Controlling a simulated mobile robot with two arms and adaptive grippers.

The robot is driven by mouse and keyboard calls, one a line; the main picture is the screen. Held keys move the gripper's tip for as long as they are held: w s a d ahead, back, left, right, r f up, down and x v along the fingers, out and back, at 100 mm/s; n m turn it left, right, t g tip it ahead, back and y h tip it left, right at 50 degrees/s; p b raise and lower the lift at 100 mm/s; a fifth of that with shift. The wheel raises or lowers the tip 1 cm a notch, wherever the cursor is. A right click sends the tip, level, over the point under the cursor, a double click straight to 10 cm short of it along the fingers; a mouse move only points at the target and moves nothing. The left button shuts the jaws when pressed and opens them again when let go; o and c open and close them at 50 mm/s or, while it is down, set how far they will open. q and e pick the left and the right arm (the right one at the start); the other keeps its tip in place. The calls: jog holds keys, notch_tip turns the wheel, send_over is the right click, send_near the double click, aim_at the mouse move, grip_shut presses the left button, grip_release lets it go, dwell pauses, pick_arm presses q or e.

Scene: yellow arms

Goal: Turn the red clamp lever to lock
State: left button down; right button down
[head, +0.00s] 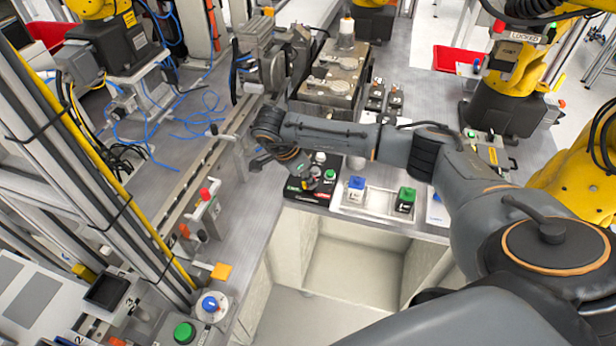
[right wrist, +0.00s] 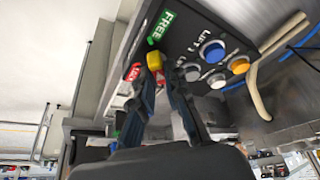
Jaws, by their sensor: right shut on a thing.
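My right gripper (head: 303,170) reaches down over a black control panel (head: 322,194) near the middle of the head view. In the right wrist view my right gripper (right wrist: 160,82) has its fingertips closed on the clamp lever (right wrist: 156,62), which shows a yellow end and a bit of red. The lever is between a green FREE label (right wrist: 160,27) and a red label (right wrist: 133,72) whose text is partly hidden. The lower part of the lever is hidden by the fingers. My left gripper is not in view.
Blue, white and yellow buttons (right wrist: 212,51) sit on the panel beside the lever. A white tray (head: 378,212) with blue and green switch blocks stands to the right. Red-tipped toggle clamps (head: 206,195) stand to the left. An open bin (head: 355,262) lies in front.

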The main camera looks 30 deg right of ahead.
jog(key=n+b, duration=0.1)
jog(key=n+t+b, duration=0.1)
jog(key=n+b, duration=0.1)
jog(key=shift+s+f+n+t, duration=0.1)
jog(key=shift+f+n+t, duration=0.1)
jog(key=shift+n+t, duration=0.1)
jog(key=n+t+b, duration=0.1)
jog(key=n+b, duration=0.1)
jog(key=n+y+b, duration=0.1)
jog(key=n+b, duration=0.2)
jog(key=shift+s+d+t, duration=0.15)
jog(key=shift+t, duration=0.25)
jog(key=n+b, duration=0.2)
jog(key=n+t+y+b, duration=0.1)
jog(key=n, duration=0.1)
jog(key=shift+n+y+b, duration=0.3)
jog(key=shift+n+b, duration=0.05)
jog(key=shift+n, duration=0.05)
jog(key=shift+d+r+n+t+y+b, duration=0.15)
jog(key=shift+n+y+b, duration=0.25)
jog(key=shift+n+b, duration=0.5)
jog(key=shift+n+t+y+b, duration=0.15)
jog(key=shift+n+y+b, duration=0.3)
jog(key=shift+n, duration=0.85)
jog(key=c, duration=1.4)
grip_release()
jog(key=shift+o, duration=0.2)
